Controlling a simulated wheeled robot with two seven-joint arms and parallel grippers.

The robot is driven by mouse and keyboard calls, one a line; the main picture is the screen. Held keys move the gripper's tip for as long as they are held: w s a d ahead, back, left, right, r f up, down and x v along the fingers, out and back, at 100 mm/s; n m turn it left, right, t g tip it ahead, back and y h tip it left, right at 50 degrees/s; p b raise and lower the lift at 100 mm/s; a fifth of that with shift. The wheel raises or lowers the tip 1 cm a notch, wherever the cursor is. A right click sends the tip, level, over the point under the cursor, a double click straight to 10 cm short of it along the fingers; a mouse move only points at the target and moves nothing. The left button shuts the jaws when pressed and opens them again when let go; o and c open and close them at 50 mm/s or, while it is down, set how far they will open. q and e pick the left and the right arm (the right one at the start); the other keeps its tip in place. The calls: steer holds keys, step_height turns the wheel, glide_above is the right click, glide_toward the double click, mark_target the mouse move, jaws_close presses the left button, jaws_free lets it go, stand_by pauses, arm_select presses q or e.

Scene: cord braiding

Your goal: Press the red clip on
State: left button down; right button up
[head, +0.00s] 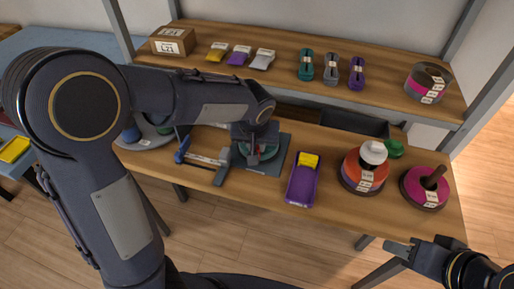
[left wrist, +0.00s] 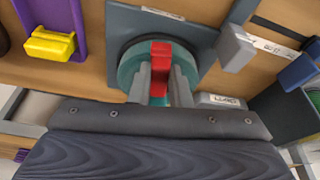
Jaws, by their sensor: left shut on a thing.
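The red clip (left wrist: 160,58) shows in the left wrist view, upright between the grey fingers of my left gripper (left wrist: 160,85). The gripper is shut on it, over a round teal piece (left wrist: 128,70) on a dark grey square plate (left wrist: 125,22). In the head view my left gripper (head: 256,150) is over the same plate (head: 281,145) in the middle of the table and hides most of the clip. I cannot tell whether the clip touches the teal piece. My right gripper (head: 398,249) is off the table's front right, apart from everything; its jaw opening is unclear.
A purple holder (head: 302,188) with a yellow piece (head: 309,160) lies right of the plate. A blue-ended bar clamp (head: 205,160) lies left. Spools (head: 364,183) and (head: 432,197) stand at right. The shelf behind (head: 290,57) holds cord bundles and a box (head: 172,42).

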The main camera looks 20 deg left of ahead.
arm_select(q)
steer(key=shift+f, duration=0.25)
steer(key=shift+r, duration=0.1)
steer(key=c, duration=0.9)
jaws_free()
steer(key=shift+c, duration=0.2)
steer(key=shift+r, duration=0.1)
steer(key=p+v, duration=0.3)
steer(key=v, duration=0.3)
steer(key=shift+p, duration=0.35)
